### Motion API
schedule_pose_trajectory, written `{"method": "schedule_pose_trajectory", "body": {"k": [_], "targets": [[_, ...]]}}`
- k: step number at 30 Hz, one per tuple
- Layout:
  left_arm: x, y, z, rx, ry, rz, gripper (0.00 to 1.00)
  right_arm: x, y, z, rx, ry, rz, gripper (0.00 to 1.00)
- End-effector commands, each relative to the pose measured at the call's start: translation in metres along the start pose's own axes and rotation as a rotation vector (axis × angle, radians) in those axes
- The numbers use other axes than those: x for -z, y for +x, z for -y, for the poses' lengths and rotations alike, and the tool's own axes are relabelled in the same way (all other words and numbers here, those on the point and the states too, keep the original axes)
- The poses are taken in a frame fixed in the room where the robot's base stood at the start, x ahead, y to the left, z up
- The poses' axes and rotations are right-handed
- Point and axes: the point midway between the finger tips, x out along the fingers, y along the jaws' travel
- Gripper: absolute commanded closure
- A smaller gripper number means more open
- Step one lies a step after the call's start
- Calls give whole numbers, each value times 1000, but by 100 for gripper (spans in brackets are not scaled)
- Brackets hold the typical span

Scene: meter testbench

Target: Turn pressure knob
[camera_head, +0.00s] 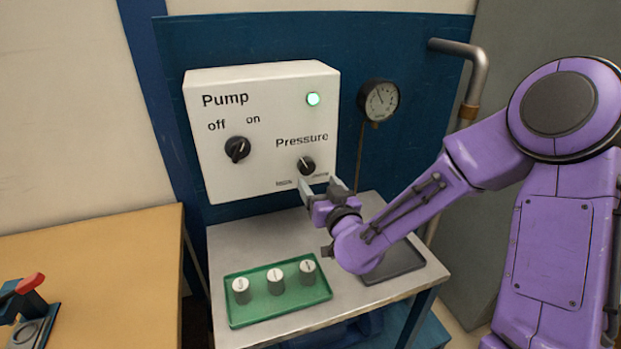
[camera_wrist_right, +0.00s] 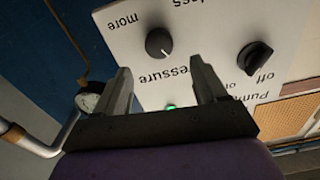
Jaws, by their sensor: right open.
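The pressure knob (camera_head: 306,165) is a small black dial with a white mark, low on the right of the white pump panel (camera_head: 215,170). It also shows in the right wrist view (camera_wrist_right: 159,42), beyond and between my fingertips. My right gripper (camera_head: 318,186) is open and empty, just below and in front of the knob in the head view. In the right wrist view its two fingers (camera_wrist_right: 160,75) stand apart, and I see no contact with the knob. My left gripper is not in view.
The pump switch (camera_head: 237,149) is left of the knob, and a green lamp (camera_head: 313,99) is lit. A gauge (camera_head: 379,100) hangs right of the panel. Below, a green tray (camera_head: 245,318) with several white cylinders and a dark tray (camera_head: 400,265) sit on the metal table (camera_head: 345,296).

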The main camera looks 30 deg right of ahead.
Motion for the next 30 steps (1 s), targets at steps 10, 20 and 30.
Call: {"method": "schedule_pose_trajectory", "body": {"k": [10,20,30], "targets": [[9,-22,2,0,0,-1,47,1,64,0,-1,1,5,29],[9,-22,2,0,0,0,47,0,71,0,0,1,4,29],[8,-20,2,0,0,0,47,-1,71,0,0,19,3,85]]}}
